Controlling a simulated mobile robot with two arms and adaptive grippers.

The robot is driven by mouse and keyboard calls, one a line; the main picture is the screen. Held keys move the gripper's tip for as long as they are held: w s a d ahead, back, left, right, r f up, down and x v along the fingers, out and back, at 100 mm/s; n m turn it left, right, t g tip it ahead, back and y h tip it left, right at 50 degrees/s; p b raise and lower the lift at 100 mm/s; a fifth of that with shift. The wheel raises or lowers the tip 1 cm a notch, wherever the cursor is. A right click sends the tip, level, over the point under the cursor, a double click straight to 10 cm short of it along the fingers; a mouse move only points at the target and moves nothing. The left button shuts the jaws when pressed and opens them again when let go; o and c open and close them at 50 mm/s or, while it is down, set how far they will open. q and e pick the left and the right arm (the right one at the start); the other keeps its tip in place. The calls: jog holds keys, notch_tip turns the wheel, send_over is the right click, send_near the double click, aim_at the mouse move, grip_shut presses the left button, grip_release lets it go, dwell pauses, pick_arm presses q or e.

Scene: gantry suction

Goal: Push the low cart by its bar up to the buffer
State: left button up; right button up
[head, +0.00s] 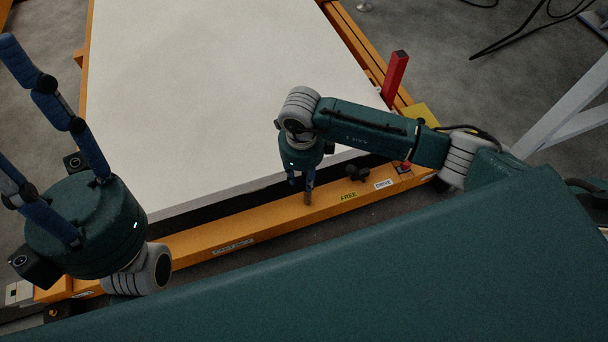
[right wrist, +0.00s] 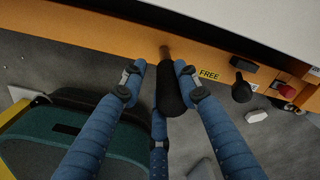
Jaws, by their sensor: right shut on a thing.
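My right gripper (head: 303,190) points down at the front orange beam (head: 235,232). In the right wrist view its blue fingers (right wrist: 165,85) are closed around a black handle (right wrist: 169,95). A brownish stem (right wrist: 165,51) runs from this handle to the beam beside the yellow FREE label (right wrist: 209,75); the stem also shows in the head view (head: 308,199). My left gripper (head: 12,110) is at the left with its blue fingers spread and nothing between them. I cannot make out a low cart, its bar or a buffer in either view.
A large pale tabletop (head: 220,85) in the orange frame fills the back. A black knob (head: 357,172), a DRIVE label (head: 383,184) and a red button (head: 404,166) sit right of the stem. A red post (head: 395,78) stands at the right edge.

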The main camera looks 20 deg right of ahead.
jog(key=shift+s+a+f, duration=0.1)
jog(key=shift+s+a, duration=0.2)
jog(key=shift+a, duration=0.6)
jog(key=shift+s+a, duration=0.25)
jog(key=shift+a, duration=0.6)
jog(key=o, duration=1)
jog(key=shift+o, duration=0.3)
jog(key=shift+d, duration=0.15)
jog(key=shift+w+d, duration=0.15)
notch_tip(320, 180, up, 12)
